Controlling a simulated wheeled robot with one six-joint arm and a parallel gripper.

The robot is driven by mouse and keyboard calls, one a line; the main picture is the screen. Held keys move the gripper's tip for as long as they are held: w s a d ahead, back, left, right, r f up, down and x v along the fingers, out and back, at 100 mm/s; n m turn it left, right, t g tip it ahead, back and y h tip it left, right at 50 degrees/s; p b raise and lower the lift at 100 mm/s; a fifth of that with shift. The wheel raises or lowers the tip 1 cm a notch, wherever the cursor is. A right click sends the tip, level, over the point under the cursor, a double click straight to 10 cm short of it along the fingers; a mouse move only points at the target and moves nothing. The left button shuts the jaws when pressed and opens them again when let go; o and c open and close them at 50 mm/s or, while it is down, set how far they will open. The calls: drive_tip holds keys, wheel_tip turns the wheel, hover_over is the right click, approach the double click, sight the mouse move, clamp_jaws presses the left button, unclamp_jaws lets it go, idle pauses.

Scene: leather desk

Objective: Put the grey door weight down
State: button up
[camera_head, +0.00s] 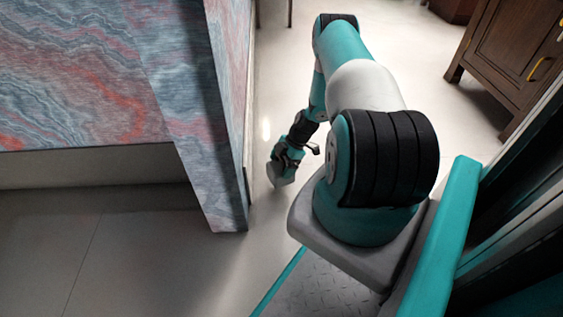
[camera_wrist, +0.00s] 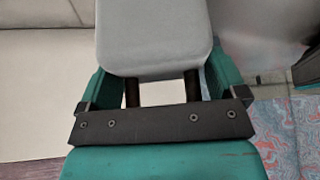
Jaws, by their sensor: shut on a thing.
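The grey door weight (camera_wrist: 155,42) is a smooth block with rounded corners, seen large at the top of the wrist view. My gripper (camera_wrist: 160,80) is shut on it, with a teal finger on each side. In the head view my gripper (camera_head: 286,158) hangs low at the end of the arm, beside the marbled desk. The weight (camera_head: 280,174) shows there as a small grey shape below the fingers. I cannot tell whether its underside touches the floor.
The desk (camera_head: 85,75) with blue and red marbling stands at the left, its end panel (camera_head: 205,150) close to my gripper. A dark wooden cabinet (camera_head: 515,50) stands at the upper right. Pale floor (camera_head: 275,90) lies open beyond my gripper.

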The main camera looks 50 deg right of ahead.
sight(282, 170)
drive_tip(key=shift+f+b, duration=1)
drive_tip(key=shift+f, duration=0.9)
drive_tip(key=shift+f, duration=0.15)
drive_tip(key=o, duration=1.4)
drive_tip(key=shift+r, duration=0.3)
drive_tip(key=p+v, duration=0.6)
drive_tip(key=v, duration=0.5)
drive_tip(key=shift+d+r+p, duration=0.2)
drive_tip(key=shift+r+p, duration=0.05)
drive_tip(key=shift+p, duration=0.05)
drive_tip(key=shift+s, duration=0.1)
